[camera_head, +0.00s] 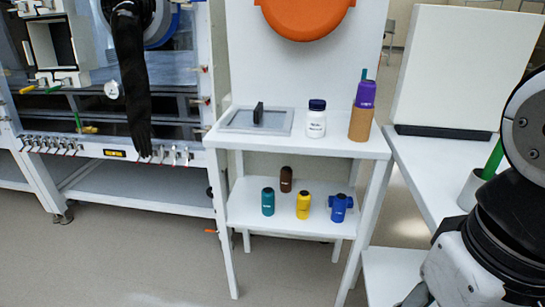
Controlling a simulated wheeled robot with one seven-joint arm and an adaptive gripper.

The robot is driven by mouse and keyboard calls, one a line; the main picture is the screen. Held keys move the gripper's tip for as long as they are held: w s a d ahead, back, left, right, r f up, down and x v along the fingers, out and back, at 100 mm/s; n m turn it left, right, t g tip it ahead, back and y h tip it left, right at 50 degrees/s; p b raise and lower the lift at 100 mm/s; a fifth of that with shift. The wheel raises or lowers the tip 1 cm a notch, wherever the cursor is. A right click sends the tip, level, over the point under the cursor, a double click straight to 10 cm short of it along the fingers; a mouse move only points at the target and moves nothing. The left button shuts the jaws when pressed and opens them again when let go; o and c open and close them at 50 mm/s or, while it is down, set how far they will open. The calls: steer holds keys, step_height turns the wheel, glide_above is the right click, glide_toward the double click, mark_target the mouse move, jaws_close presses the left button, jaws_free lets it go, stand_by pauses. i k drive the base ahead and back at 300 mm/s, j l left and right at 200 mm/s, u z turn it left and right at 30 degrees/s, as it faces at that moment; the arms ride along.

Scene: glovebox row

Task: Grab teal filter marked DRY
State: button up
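A small teal cylinder (268,202) with a pale label stands upright on the lower shelf (245,218) of the white stand. The label is too small to read. A brown cylinder (286,180) stands behind it to the right, and a yellow one (303,206) stands to its right. A blue item with side knobs (341,207) is farther right. My arm's links show at the right edge; my gripper is not in view.
The stand's upper shelf (290,146) holds a grey tray (238,128), a white bottle (316,122) and a purple bottle in a brown holder (361,122). A glovebox with a black glove (133,80) is left. A white table (435,175) is right. Floor in front is clear.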

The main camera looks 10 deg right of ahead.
mark_target(268, 195)
steer(key=i+j+u, duration=0.2)
steer(key=j, duration=0.35)
steer(key=i+j+u, duration=0.15)
steer(key=i+j, duration=0.2)
steer(key=j, duration=0.15)
steer(key=i+j+u, duration=0.2)
steer(key=i+j, duration=0.15)
steer(key=j, duration=0.1)
